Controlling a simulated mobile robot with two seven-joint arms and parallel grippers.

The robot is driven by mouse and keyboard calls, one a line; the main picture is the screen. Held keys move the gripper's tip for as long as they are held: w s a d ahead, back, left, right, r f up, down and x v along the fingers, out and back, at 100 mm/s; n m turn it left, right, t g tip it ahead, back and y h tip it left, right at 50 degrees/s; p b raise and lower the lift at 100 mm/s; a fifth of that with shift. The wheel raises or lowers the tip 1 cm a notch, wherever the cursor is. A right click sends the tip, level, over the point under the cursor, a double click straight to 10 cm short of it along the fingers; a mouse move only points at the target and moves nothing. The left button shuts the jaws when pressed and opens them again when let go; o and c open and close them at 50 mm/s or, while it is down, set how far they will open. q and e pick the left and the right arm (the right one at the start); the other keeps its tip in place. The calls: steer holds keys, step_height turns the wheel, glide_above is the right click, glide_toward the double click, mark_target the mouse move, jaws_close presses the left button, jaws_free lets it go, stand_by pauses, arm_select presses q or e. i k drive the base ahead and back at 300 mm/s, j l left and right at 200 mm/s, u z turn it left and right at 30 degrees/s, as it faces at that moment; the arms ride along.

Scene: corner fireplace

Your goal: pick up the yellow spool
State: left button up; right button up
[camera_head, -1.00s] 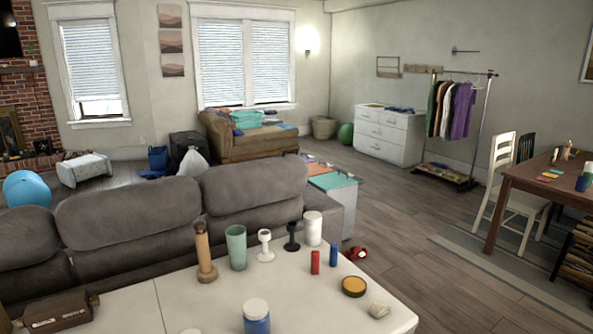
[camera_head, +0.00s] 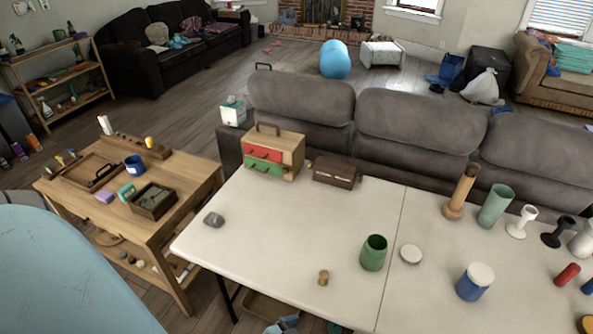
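A small yellow object (camera_head: 149,142) stands at the back right of the low wooden table at the left. It is too small for me to tell whether it is the yellow spool. A short tan cylinder (camera_head: 323,277) stands near the front edge of the white table. A yellow-orange round thing (camera_head: 587,323) is cut off at the bottom right corner.
The wooden table (camera_head: 178,205) holds trays, a blue mug (camera_head: 134,165) and a dark box. The white table (camera_head: 290,225) carries a drawer box (camera_head: 273,150), jars and candlesticks; its left front is mostly clear. A grey sofa (camera_head: 410,128) stands behind it.

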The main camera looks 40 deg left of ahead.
mark_target(324, 274)
steer(key=u, duration=0.95)
steer(key=i+j, duration=0.2)
steer(key=i+j+u, duration=0.15)
steer(key=i, duration=0.25)
